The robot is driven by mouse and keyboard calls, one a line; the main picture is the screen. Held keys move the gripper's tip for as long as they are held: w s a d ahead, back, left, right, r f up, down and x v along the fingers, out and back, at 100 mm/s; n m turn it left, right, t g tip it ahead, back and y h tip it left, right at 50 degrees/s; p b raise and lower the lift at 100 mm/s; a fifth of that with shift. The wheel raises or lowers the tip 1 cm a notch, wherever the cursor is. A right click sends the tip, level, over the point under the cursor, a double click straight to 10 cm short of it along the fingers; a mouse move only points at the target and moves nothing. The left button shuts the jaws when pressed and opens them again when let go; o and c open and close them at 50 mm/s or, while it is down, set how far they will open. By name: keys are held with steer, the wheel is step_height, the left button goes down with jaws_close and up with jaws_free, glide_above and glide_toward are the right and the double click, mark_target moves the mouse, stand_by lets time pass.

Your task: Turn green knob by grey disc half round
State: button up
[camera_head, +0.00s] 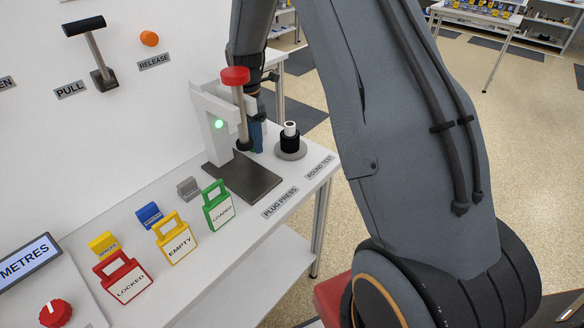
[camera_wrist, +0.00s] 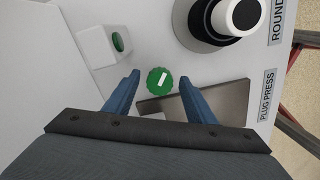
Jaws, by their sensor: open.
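The green knob (camera_wrist: 160,81) has a ridged rim and a white mark on its top, in the middle of the wrist view. My gripper (camera_wrist: 159,76) is open, with one blue finger on each side of the knob and a gap on both sides. In the wrist view I cannot tell how far the fingertips are above it. The grey disc (camera_wrist: 183,28) lies beyond the knob, bearing a black and white cylinder (camera_wrist: 236,15). In the head view the disc (camera_head: 291,154) stands right of my gripper (camera_head: 257,137), and the knob is hidden.
The plug press (camera_head: 235,120) with a red top and lit green lamp stands close left of my gripper, on a dark plate (camera_head: 243,181). Red, yellow and green tags (camera_head: 217,206) stand along the bench front. A black pull handle (camera_head: 92,50) is on the wall.

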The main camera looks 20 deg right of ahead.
steer(key=n+b, duration=0.1)
steer(key=n, duration=0.6)
steer(key=shift+f, duration=0.1)
step_height(320, 180, up, 8)
steer(key=shift+w+f+b, duration=0.15)
steer(key=shift+f+b, duration=0.05)
steer(key=shift+b, duration=0.55)
steer(key=s+d+r+m+p, duration=0.1)
steer(key=s+d+r+m, duration=0.1)
steer(key=s+m, duration=0.3)
steer(key=s+d+r+m+p, duration=0.1)
steer(key=s+d+m, duration=0.15)
steer(key=s, duration=0.45)
steer(key=s+a+m+p, duration=0.2)
steer(key=s+m, duration=0.6)
steer(key=m, duration=0.1)
steer(key=s+a+r+m+t+p, duration=0.1)
steer(key=s+a+m+p, duration=0.1)
steer(key=s+m, duration=0.7)
steer(key=shift+a, duration=0.15)
steer(key=shift+s+r, duration=0.1)
